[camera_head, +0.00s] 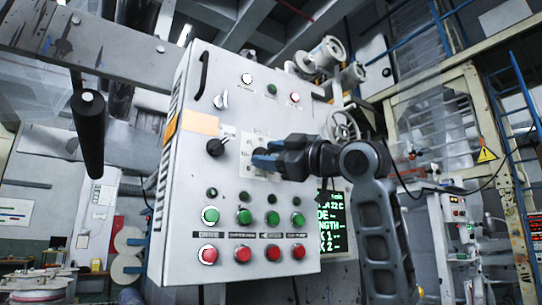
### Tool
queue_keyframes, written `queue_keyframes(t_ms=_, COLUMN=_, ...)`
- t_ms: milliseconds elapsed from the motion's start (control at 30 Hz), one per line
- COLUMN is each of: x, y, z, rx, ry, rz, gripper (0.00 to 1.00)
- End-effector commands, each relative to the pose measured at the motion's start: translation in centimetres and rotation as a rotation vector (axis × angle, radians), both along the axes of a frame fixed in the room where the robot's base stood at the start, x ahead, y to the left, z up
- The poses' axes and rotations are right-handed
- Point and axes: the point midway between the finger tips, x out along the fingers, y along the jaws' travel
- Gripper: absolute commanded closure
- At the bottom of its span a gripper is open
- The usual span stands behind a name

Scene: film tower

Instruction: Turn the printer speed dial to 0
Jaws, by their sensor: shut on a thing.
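A light grey control cabinet (220,85) fills the middle of the view. My gripper (262,155) reaches in from the right, its blue fingertips shut at a pale dial plate (249,175) on the panel. The dial itself is hidden behind the fingers, so its pointer and setting cannot be read. A black knob (216,146) sits just to the left of this plate, apart from my gripper. The lettering by both is too small to read.
Green buttons (243,216) and red buttons (243,254) line the panel below my gripper. A white switch (221,100) and small lamps sit above. A display with green text (331,222) is beside the cabinet, behind my arm. A dark roller (90,135) hangs at left.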

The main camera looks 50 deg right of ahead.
Motion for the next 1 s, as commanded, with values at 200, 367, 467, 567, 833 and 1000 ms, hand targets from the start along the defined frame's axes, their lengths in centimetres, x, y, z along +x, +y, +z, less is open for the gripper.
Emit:
queue_keyframes(t_ms=200, x=0.0, y=0.0, z=0.0, rx=-0.001, ry=0.001, rz=0.000, gripper=0.45)
queue_keyframes(t_ms=367, x=0.0, y=0.0, z=0.0, rx=0.000, ry=0.000, rz=0.000, gripper=0.30)
queue_keyframes(t_ms=467, x=0.0, y=0.0, z=0.0, rx=0.000, ry=0.000, rz=0.000, gripper=0.26)
queue_keyframes(t_ms=567, x=0.0, y=0.0, z=0.0, rx=0.000, ry=0.000, rz=0.000, gripper=0.26)
queue_keyframes(t_ms=833, x=-1.7, y=-0.1, z=-0.6, rx=0.001, ry=-0.002, rz=-0.002, gripper=0.26)
queue_keyframes(t_ms=1000, x=-4.5, y=-0.1, z=-1.5, rx=-0.002, ry=-0.003, rz=-0.002, gripper=0.26)
